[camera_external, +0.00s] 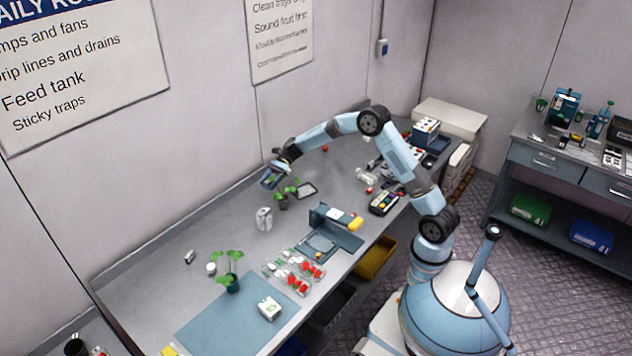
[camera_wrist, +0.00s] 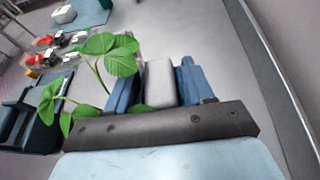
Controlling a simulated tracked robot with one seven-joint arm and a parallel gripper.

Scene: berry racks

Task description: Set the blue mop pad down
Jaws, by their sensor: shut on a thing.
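My gripper (camera_external: 278,171) is above the back part of the long grey bench (camera_external: 195,287), near the wall. In the wrist view my gripper (camera_wrist: 158,90) closes around a piece whose visible face is pale grey (camera_wrist: 160,83), between blue sides. I cannot tell there how much of the blue is pad and how much is finger. The piece appears raised off the bench, though the gap beneath is unclear.
A green seedling (camera_external: 284,191) stands close to the gripper; its leaves (camera_wrist: 105,58) also show beside the gripper in the wrist view. A white can (camera_external: 264,219) and blue stand (camera_external: 346,237) are further forward. Bare bench lies left.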

